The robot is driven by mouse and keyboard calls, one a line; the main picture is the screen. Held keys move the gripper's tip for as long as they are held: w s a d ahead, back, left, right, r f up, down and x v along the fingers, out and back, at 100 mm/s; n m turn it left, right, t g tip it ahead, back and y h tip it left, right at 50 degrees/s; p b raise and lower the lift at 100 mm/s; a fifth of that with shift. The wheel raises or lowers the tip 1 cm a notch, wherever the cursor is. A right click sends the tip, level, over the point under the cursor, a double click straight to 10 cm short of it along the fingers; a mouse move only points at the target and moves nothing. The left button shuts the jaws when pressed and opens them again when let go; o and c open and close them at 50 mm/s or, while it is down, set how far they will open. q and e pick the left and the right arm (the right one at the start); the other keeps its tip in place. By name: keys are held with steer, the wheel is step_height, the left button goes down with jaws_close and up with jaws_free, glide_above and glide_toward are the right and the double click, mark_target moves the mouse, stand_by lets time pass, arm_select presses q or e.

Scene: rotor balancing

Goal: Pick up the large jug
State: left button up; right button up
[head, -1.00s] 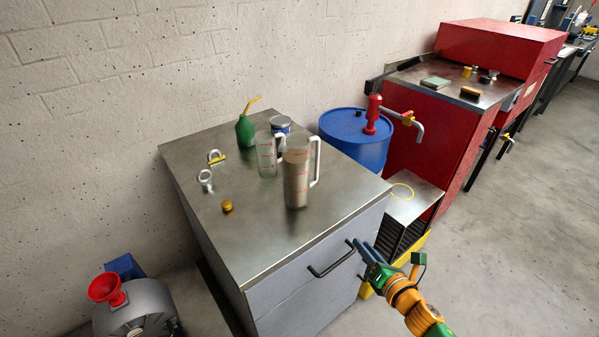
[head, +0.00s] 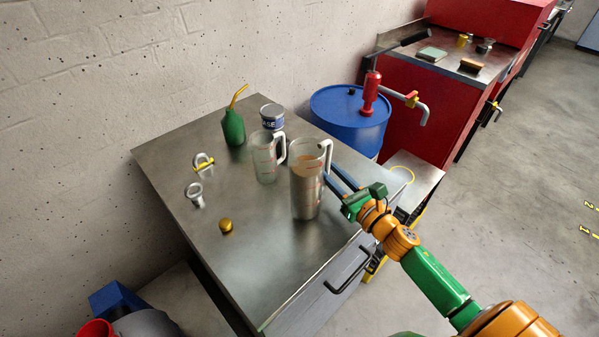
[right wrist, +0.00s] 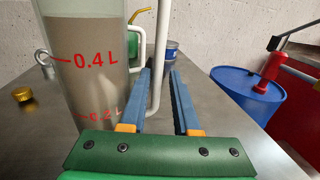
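The large jug (head: 306,192) stands upright on the metal bench top. It is clear with red marks and holds a greyish-brown content; its white handle faces right. In the right wrist view the jug (right wrist: 88,65) fills the left side, with its handle (right wrist: 159,60) upright between the finger lines. My right gripper (head: 336,176) is open at the handle side of the jug, its blue fingers (right wrist: 160,75) pointing toward the handle. I cannot tell whether they touch it. The smaller clear jug (head: 264,162) stands just behind the large one. My left gripper is not in view.
A green oil can (head: 233,127) and a blue-white tin (head: 271,117) stand at the back of the bench (head: 265,265). Shackle, eye bolt and brass cap (head: 226,224) lie left. A blue drum (head: 338,108) with a red pump (head: 370,92) stands behind right.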

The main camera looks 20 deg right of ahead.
steer(key=shift+w+r, duration=0.2)
steer(key=shift+r, duration=0.05)
steer(key=w, duration=0.2)
steer(key=w+a+p, duration=0.1)
steer(key=w, duration=0.1)
steer(key=shift+w+f, duration=0.15)
steer(key=shift+w, duration=0.1)
steer(key=shift+s, duration=0.15)
jaws_close()
stand_by(0.8)
